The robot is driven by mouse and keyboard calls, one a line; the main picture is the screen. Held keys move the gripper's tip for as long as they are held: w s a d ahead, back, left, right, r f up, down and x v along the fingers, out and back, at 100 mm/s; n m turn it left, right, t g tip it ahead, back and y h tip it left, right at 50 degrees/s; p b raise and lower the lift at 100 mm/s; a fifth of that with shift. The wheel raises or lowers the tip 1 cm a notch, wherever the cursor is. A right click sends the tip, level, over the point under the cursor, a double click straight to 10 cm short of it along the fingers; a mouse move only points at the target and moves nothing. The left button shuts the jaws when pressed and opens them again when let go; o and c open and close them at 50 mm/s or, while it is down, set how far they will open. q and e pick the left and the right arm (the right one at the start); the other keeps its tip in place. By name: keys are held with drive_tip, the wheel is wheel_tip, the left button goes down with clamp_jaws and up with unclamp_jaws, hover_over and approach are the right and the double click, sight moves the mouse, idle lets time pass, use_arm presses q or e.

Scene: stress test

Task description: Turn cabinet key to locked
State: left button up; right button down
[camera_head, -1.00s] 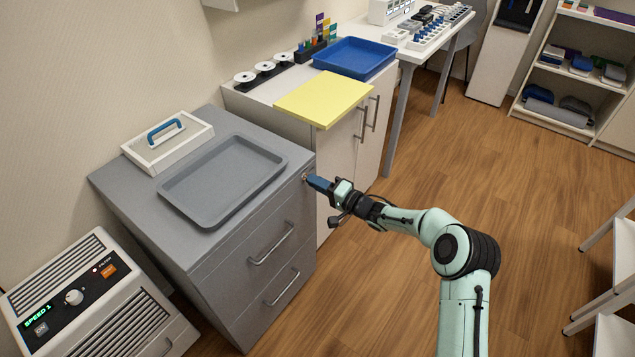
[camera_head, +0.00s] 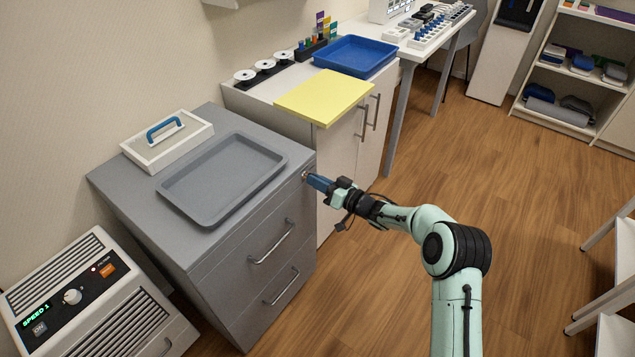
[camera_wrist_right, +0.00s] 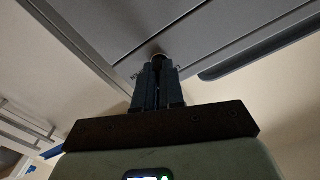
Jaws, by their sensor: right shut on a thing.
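The grey drawer cabinet (camera_head: 205,262) stands at the left with its lock (camera_head: 305,175) at the upper right of the front, just under the top edge. My right gripper (camera_head: 314,181) comes from the right, and its blue fingertips are at the lock. In the right wrist view the gripper (camera_wrist_right: 158,75) is shut, with its tips against the round lock (camera_wrist_right: 158,58) on the cabinet front (camera_wrist_right: 200,40). The key is hidden between the fingers, so its turn angle cannot be read. My left gripper is out of view.
A grey tray (camera_head: 268,152) and a white box with a blue handle (camera_head: 187,140) lie on the cabinet top. A white cupboard (camera_head: 340,165) with a yellow board (camera_head: 322,95) stands close beside the gripper.

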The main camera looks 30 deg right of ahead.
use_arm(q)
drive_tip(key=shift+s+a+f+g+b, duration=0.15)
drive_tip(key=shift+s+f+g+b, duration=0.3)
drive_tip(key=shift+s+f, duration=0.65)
use_arm(e)
drive_tip(key=shift+w+a+r+n, duration=0.1)
drive_tip(key=shift+r+n, duration=0.05)
drive_tip(key=shift+n, duration=1)
drive_tip(key=shift+r+n, duration=0.1)
drive_tip(key=shift+n, duration=1.05)
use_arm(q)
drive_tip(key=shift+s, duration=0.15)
use_arm(e)
drive_tip(key=c, duration=1.2)
unclamp_jaws()
drive_tip(key=shift+w, duration=0.1)
drive_tip(key=shift+c, duration=0.2)
drive_tip(key=shift+f, duration=0.15)
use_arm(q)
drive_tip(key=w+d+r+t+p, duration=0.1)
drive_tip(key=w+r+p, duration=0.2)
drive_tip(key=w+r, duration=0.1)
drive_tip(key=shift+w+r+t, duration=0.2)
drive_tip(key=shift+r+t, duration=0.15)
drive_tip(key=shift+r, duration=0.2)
use_arm(e)
drive_tip(key=v, duration=1.3)
drive_tip(key=shift+s, duration=0.25)
